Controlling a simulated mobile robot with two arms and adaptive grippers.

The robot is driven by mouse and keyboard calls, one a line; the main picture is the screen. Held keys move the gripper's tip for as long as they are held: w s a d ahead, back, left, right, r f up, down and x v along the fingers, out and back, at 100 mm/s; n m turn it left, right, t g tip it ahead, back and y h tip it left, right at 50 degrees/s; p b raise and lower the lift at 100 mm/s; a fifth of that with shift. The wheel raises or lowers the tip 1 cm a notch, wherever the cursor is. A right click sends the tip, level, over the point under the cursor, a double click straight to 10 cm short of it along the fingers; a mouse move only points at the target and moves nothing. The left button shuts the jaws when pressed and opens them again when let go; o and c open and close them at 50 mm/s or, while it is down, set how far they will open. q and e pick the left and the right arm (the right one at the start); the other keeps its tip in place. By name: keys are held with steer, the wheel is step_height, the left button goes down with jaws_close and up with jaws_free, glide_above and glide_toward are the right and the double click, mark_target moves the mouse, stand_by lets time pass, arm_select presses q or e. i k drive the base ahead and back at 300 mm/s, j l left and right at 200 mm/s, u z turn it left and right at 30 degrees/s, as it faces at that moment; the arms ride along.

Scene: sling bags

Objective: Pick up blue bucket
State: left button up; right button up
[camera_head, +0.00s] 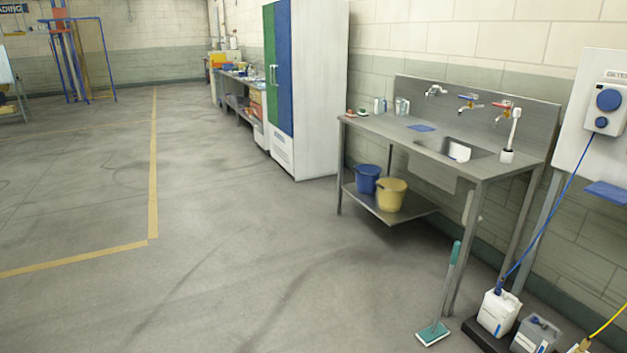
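The blue bucket (367,179) stands upright on the lower shelf (407,216) of a steel sink table, toward its left end. A yellow bucket (391,195) stands on the same shelf, just right of it and a little nearer, covering a small part of its right side. Neither of my grippers shows in the head view.
The steel sink table (385,126) stands along the right wall. A green scrubbing brush (433,333) leans at its near leg, beside white and grey jugs (497,312). A tall cabinet (318,95) stands beyond. The floor (230,240) to the left is clear.

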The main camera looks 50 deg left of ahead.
mark_target(366, 183)
steer(key=u, duration=1.6)
steer(key=i, duration=2.45)
steer(key=i+z, duration=0.1)
steer(key=i, duration=1.15)
steer(key=i+j, duration=0.1)
steer(key=i, duration=1.1)
steer(key=i+j, duration=0.1)
steer(key=i, duration=1.15)
steer(key=i+z, duration=0.35)
